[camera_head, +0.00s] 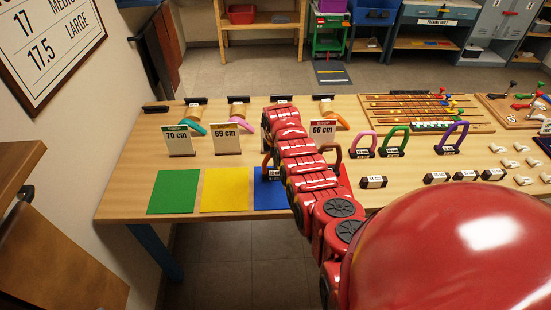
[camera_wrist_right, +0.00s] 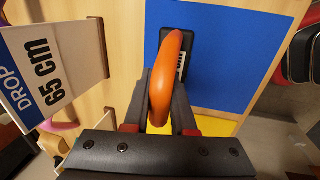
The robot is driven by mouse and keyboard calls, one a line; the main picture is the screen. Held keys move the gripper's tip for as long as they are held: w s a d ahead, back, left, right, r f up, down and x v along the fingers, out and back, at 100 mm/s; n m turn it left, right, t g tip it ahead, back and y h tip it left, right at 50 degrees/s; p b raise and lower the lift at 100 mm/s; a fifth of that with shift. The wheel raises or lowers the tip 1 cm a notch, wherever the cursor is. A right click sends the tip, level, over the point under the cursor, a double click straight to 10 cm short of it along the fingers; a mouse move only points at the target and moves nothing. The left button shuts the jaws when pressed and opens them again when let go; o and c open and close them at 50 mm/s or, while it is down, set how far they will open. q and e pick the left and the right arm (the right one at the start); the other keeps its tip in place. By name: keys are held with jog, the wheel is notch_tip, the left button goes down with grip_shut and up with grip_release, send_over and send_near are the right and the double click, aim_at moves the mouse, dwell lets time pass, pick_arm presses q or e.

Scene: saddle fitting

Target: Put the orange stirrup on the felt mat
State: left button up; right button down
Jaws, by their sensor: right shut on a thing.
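The orange stirrup (camera_wrist_right: 170,60) stands between the fingers of my right gripper (camera_wrist_right: 161,90), which is shut on its loop. Its black base (camera_wrist_right: 179,52) with a white label is over the blue felt mat (camera_wrist_right: 215,60), near one edge; I cannot tell whether it touches. In the head view the stirrup (camera_head: 266,165) shows only in part beside my red arm, by the blue mat (camera_head: 268,198). My arm hides the right gripper's fingers there. Green (camera_head: 174,191) and yellow (camera_head: 225,189) mats lie to the left. My left gripper is not in view.
A white 65 cm sign (camera_wrist_right: 50,65) stands close to the right gripper. Signs for 70 cm (camera_head: 181,140), 69 cm (camera_head: 227,138) and 66 cm (camera_head: 322,133) line the table. Pink (camera_head: 362,143) and green (camera_head: 394,140) stirrups stand to the right.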

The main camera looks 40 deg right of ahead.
jog(key=shift+f, duration=0.15)
jog(key=c, duration=0.7)
grip_release()
jog(key=shift+c, duration=0.2)
